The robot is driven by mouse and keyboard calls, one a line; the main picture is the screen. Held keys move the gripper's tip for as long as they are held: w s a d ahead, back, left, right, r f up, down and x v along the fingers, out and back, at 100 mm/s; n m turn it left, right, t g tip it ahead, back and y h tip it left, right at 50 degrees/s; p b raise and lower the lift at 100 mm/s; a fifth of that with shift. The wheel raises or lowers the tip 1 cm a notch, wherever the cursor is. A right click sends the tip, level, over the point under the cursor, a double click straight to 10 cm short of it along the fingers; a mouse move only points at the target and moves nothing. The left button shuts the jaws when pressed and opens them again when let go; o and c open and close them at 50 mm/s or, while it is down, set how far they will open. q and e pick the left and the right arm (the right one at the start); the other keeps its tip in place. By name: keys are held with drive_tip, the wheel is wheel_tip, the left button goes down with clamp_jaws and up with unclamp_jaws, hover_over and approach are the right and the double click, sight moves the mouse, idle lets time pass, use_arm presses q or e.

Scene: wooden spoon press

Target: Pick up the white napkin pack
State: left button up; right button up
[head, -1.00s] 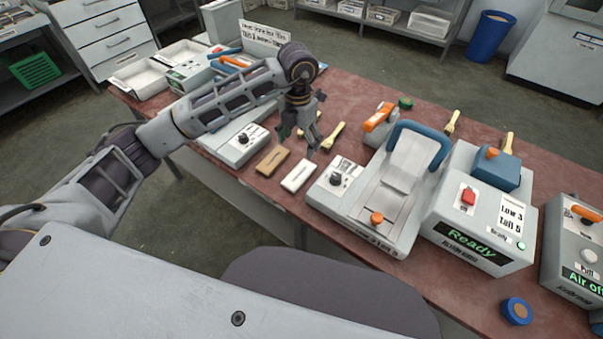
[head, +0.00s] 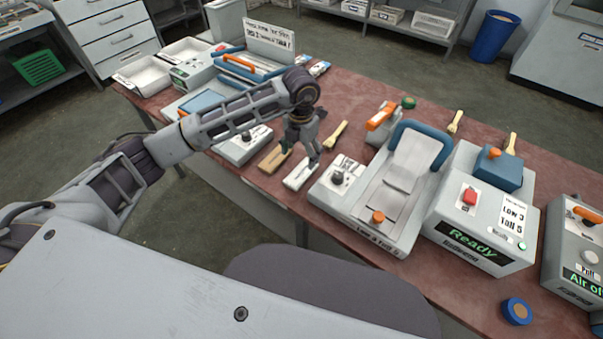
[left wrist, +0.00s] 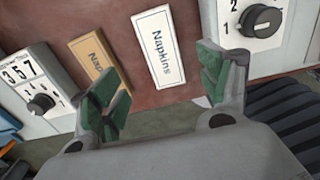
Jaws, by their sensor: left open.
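The white napkin pack (head: 299,173) lies flat on the red-brown table near its front edge. In the left wrist view the pack (left wrist: 159,50) shows the word "Napkins" and lies ahead of my fingers, between their lines. My left gripper (head: 300,160) is just above the pack, pointing down and partly covering its far end. In the left wrist view the gripper (left wrist: 162,92) is open, with green finger pads well apart and nothing between them. My right gripper is not in view.
A tan napkin pack (head: 273,160) lies close left of the white one. A grey dial unit (head: 244,147) stands beyond it. A press with a blue handle (head: 389,190) stands close on the right. A wooden spoon (head: 336,134) lies behind.

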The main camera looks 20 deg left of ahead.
sight(301, 172)
use_arm(q)
drive_tip(key=shift+f, duration=1.35)
drive_tip(key=shift+s+d+f+p, duration=0.1)
drive_tip(key=shift+f+p, duration=0.25)
drive_tip(key=shift+f, duration=2.25)
drive_tip(key=c, duration=0.9)
